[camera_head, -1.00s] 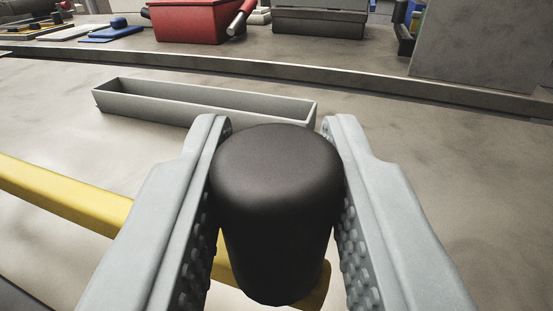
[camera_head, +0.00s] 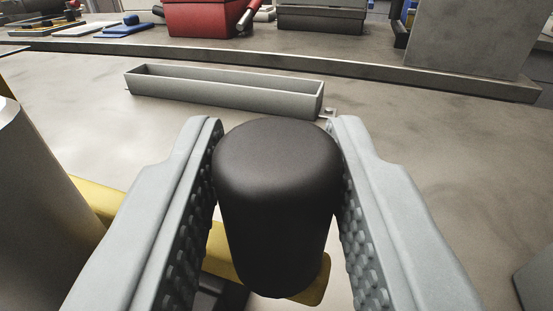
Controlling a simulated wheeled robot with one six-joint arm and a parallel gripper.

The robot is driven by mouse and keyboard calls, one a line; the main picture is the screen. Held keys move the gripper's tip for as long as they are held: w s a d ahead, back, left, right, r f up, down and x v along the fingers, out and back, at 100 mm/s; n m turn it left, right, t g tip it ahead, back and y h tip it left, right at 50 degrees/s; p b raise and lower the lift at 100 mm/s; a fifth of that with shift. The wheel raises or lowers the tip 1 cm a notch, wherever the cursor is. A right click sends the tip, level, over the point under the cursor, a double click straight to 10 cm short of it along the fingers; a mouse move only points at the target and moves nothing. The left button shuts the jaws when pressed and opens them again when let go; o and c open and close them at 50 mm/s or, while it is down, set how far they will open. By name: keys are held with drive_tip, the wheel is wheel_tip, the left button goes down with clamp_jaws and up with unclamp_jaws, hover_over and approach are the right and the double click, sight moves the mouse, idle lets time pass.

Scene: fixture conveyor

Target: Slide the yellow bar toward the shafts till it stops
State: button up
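The yellow bar (camera_head: 90,200) runs from the left, under my gripper, to its end just right of the black knob (camera_head: 275,205). The knob stands upright on the bar near that end. My gripper (camera_head: 276,125) has one finger on each side of the knob, close against it, and looks shut on it. A thick grey metal cylinder (camera_head: 40,215), seemingly one of the shafts, stands at the left edge beside the bar. My left finger hides part of the bar, and whether the bar touches the cylinder cannot be told.
A long, empty grey trough (camera_head: 225,100) lies beyond the knob, with a small metal piece (camera_head: 328,113) by its right end. A raised ledge crosses behind. A red bin (camera_head: 205,18) and a grey block (camera_head: 470,40) stand farther back. A grey edge (camera_head: 535,280) shows lower right.

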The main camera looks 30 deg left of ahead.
drive_tip(key=o, duration=0.3)
drive_tip(key=shift+s+d, duration=0.1)
drive_tip(key=shift+s, duration=0.1)
drive_tip(key=v, duration=1.7)
drive_tip(key=shift+s+d, duration=0.1)
drive_tip(key=shift+d, duration=0.05)
drive_tip(key=s+d+r+m+t+h, duration=0.4)
drive_tip(key=s+r+h, duration=0.4)
drive_tip(key=r, duration=0.5)
drive_tip(key=s+r+m, duration=0.1)
drive_tip(key=s, duration=0.4)
drive_tip(key=s+r+m+g+h, duration=0.1)
drive_tip(key=s, duration=0.5)
drive_tip(key=s+d+r+h, duration=0.1)
drive_tip(key=s, duration=0.5)
drive_tip(key=shift+m+g, duration=0.3)
drive_tip(key=shift+m, duration=0.1)
